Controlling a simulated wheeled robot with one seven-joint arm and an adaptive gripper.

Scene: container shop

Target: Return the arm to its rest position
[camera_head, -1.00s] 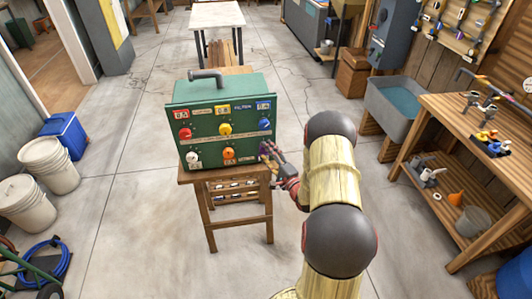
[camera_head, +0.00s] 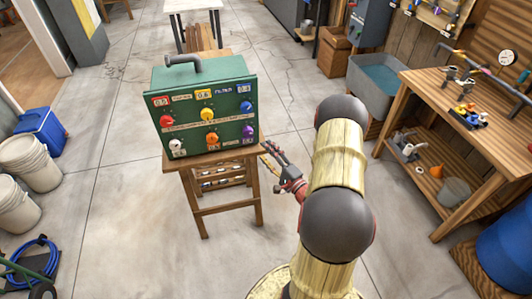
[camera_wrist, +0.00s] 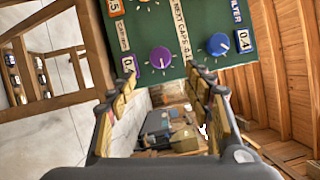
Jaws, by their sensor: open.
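My arm, with wood-toned links and dark round joints, reaches forward in the head view. My gripper (camera_head: 270,158) is just right of the green control box and its wooden stand, apart from them as far as I can tell. In the wrist view my gripper (camera_wrist: 160,92) has its two fingers spread, with nothing between them. The green control box (camera_head: 240,90) carries several coloured knobs and small number labels. Its purple knob (camera_wrist: 159,59) and blue knob (camera_wrist: 218,43) show beyond the fingertips in the wrist view.
The box stands on a small wooden stand (camera_head: 222,208). A wooden workbench (camera_head: 440,90) with tools and a grey sink (camera_head: 362,85) stand to the right. White buckets (camera_head: 30,160) and a blue cooler (camera_head: 42,130) are at left. Open concrete floor surrounds the stand.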

